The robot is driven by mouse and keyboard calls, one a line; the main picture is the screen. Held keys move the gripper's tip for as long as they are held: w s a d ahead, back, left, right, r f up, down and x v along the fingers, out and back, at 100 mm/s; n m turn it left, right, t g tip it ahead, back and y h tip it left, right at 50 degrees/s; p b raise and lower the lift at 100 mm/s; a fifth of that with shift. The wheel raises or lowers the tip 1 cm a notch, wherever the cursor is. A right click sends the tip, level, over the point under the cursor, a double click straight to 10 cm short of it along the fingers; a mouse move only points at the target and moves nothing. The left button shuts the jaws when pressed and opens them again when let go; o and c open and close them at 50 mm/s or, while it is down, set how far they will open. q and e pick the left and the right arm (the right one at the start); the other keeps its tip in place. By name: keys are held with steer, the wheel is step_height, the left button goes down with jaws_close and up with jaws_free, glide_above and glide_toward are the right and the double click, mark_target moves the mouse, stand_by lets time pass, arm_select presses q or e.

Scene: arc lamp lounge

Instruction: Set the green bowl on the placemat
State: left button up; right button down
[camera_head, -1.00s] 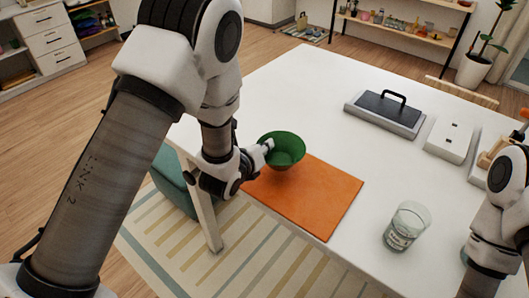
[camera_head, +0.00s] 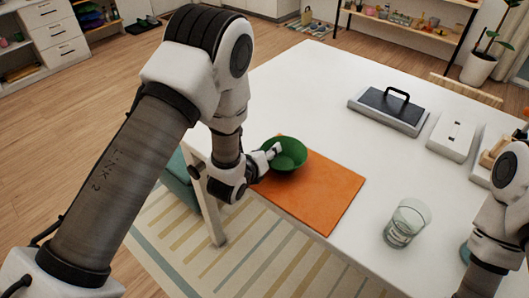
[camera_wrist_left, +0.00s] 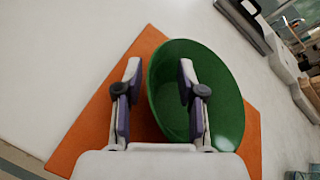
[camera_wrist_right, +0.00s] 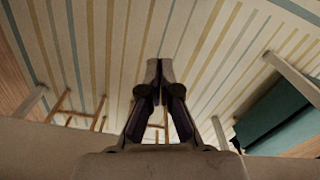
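The green bowl (camera_head: 289,157) sits upright on the far left part of the orange placemat (camera_head: 325,195). My left gripper (camera_head: 272,151) is at the bowl's left rim. In the left wrist view the bowl (camera_wrist_left: 215,100) lies over the mat (camera_wrist_left: 90,130). The left gripper's fingers (camera_wrist_left: 160,72) are spread wide on either side of the near rim, one outside and one over the inside, with a gap around the rim. My right gripper (camera_wrist_right: 160,70) is shut and empty in the right wrist view, facing the striped rug; the head view does not show its fingers.
A glass (camera_head: 406,222) stands on the white table right of the placemat. A grey case with a black handle (camera_head: 390,108) and a white box (camera_head: 452,136) are farther back. The table's far middle is clear. A teal chair (camera_head: 180,182) stands by the left edge.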

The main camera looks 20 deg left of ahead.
arm_select(q)
steer(key=shift+s+r+b, duration=0.15)
steer(key=shift+s+b, duration=0.15)
steer(key=shift+s, duration=0.05)
steer(key=b+v, duration=0.2)
steer(key=v, duration=0.6)
steer(key=shift+s, duration=0.25)
steer(key=p, duration=0.1)
steer(key=s+r+p, duration=0.1)
steer(key=p, duration=0.1)
steer(key=shift+s+r, duration=0.15)
steer(key=shift+r, duration=0.15)
steer(key=s+a+f+n+g+y, duration=0.1)
steer(key=s+a+f+n+g, duration=0.1)
steer(key=s+f+n+g, duration=0.4)
steer(key=s+a+f+n+g+y, duration=0.1)
steer(key=s+f+n+g, duration=0.6)
steer(key=s+f+n, duration=0.9)
steer(key=s+a+n+p, duration=0.1)
steer(key=s+n, duration=0.2)
steer(key=n, duration=0.7)
steer(key=shift+a+f+g, duration=0.2)
steer(key=shift+a+g, duration=0.1)
steer(key=shift+a, duration=0.05)
